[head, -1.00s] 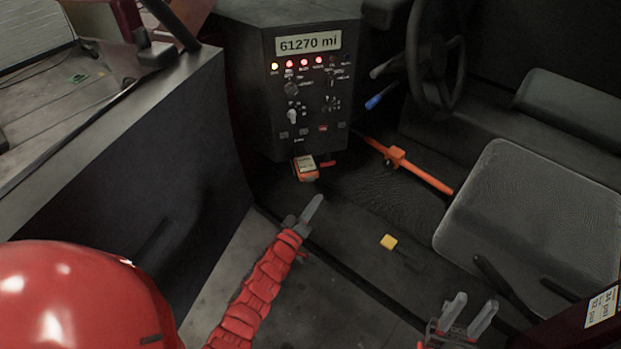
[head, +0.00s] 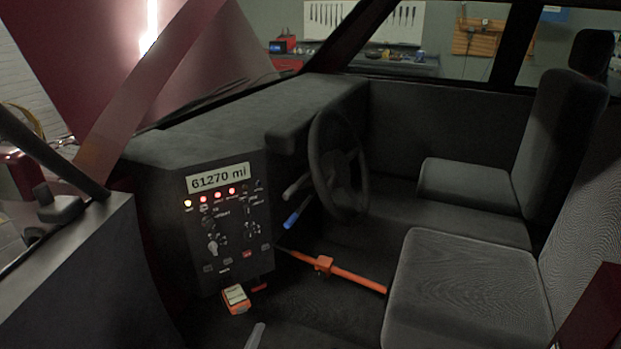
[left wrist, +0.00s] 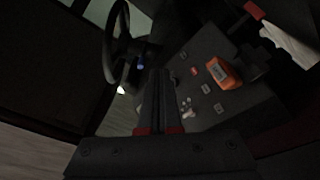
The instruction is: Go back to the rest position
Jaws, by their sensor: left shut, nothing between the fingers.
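My left gripper (head: 255,335) shows only as a grey fingertip at the bottom edge of the head view. In the left wrist view its two dark fingers (left wrist: 159,100) lie together, shut with nothing between them. It is in the vehicle's cab, in front of the lower part of the dashboard console (head: 220,230) and touching nothing that I can see. My left arm is out of the head view. My right gripper is not in view.
An orange device (head: 236,299) sits at the console's foot. An orange bar (head: 345,274) runs across the floor toward the seat (head: 455,285). The steering wheel (head: 338,165) is behind. A dark door panel (head: 85,275) stands at left.

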